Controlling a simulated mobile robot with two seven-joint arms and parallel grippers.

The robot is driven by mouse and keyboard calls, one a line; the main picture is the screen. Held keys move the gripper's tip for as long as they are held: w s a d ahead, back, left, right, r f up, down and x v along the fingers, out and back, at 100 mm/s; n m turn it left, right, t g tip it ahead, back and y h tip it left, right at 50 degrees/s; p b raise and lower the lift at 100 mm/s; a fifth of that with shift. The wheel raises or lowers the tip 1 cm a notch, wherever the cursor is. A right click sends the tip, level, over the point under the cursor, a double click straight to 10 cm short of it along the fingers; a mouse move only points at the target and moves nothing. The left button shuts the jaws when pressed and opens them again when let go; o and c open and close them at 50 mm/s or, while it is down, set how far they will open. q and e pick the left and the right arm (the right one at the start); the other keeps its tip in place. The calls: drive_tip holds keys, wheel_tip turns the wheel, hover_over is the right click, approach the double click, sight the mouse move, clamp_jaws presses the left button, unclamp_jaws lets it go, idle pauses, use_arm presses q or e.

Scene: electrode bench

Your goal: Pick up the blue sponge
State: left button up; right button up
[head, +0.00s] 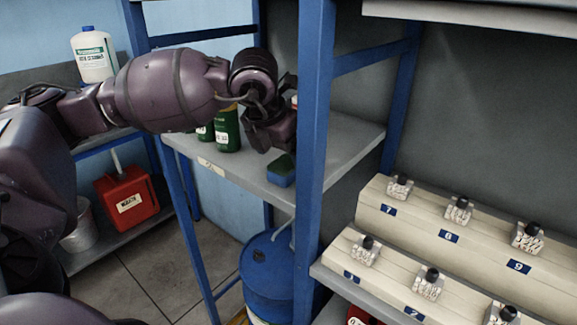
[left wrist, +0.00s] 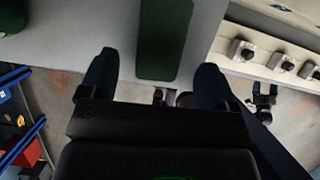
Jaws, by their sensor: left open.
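My left gripper (head: 272,132) is above the shelf, up and to the left of the sponge, pointing down. In the left wrist view its two fingers (left wrist: 157,72) are spread apart with nothing between them touching.
Green bottles (head: 227,130) stand on the shelf (head: 345,145) left of the gripper. A blue upright (head: 312,120) rises close right of the sponge. Cream racks (head: 430,225) with numbered small jars are at right. A blue drum (head: 268,275) stands below.

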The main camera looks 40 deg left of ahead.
sight(286, 161)
use_arm(q)
drive_tip(key=p+x, duration=0.1)
drive_tip(key=x, duration=0.2)
drive_tip(key=shift+w+f, duration=0.15)
drive_tip(key=shift+f, duration=0.1)
drive_tip(key=shift+w+f, duration=0.2)
drive_tip(key=shift+f, duration=0.25)
drive_tip(key=shift+c, duration=0.5)
drive_tip(key=shift+c, duration=1.2)
drive_tip(key=c, duration=0.5)
drive_tip(key=shift+c, duration=0.8)
